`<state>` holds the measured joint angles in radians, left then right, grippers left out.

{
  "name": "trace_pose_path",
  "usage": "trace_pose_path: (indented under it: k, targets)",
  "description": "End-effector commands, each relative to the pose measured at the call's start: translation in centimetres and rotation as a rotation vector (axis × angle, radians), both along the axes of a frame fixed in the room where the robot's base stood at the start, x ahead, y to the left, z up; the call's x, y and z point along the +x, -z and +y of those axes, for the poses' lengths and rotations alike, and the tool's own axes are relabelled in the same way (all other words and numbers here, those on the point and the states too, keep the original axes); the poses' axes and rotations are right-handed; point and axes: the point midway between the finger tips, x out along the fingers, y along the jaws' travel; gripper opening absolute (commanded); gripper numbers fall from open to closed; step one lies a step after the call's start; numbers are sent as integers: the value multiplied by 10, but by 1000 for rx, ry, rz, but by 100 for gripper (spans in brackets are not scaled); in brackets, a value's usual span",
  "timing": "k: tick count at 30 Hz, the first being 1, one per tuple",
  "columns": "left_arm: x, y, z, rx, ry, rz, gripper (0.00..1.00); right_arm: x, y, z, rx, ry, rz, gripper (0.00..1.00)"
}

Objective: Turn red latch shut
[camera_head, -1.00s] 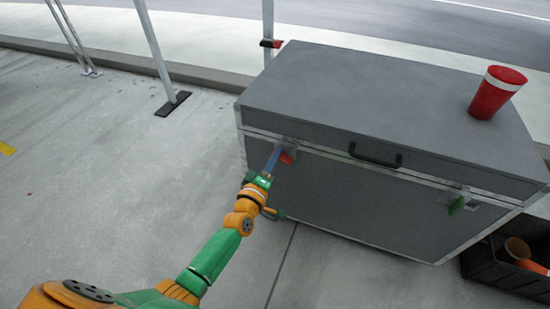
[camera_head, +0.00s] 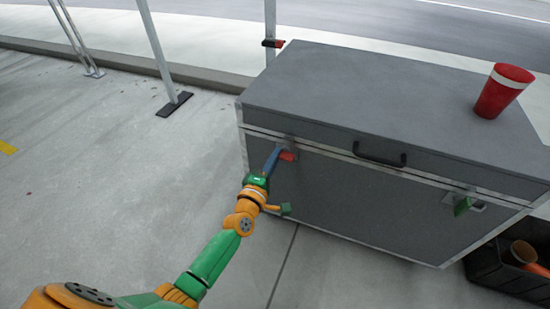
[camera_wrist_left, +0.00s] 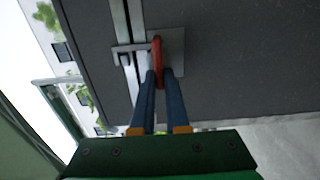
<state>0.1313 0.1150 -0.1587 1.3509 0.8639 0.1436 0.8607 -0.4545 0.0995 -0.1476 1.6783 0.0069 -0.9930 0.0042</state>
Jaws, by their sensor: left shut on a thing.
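The red latch (camera_head: 288,156) is on the front of a large grey case (camera_head: 360,100), near its left end at the lid seam. In the left wrist view the red latch (camera_wrist_left: 157,58) stands out from a metal plate beside the seam. My left gripper (camera_head: 277,152) is at the latch, and in the left wrist view its two blue fingers (camera_wrist_left: 160,72) are closed on the red handle. A green latch (camera_head: 462,206) is on the case's right front. My right gripper is not in view.
A red cup with a white band (camera_head: 503,90) stands on the lid's right end. A black handle (camera_head: 380,155) sticks out of the front. A dark crate (camera_head: 490,268) with orange items stands at the lower right. The pavement at left is mostly clear.

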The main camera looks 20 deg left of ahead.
Motion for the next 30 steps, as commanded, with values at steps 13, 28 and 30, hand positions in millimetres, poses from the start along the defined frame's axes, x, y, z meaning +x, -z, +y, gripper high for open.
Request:
trace_pose_path:
  k: [13, 28, 30]
  targets:
    - [-1, 2, -1, -2, 2, 5, 42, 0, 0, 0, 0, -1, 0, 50]
    - [-43, -1, 1, 1, 3, 8, 42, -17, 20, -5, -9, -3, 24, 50]
    - [-56, 0, 1, 0, 3, 7, 42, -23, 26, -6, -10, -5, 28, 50]
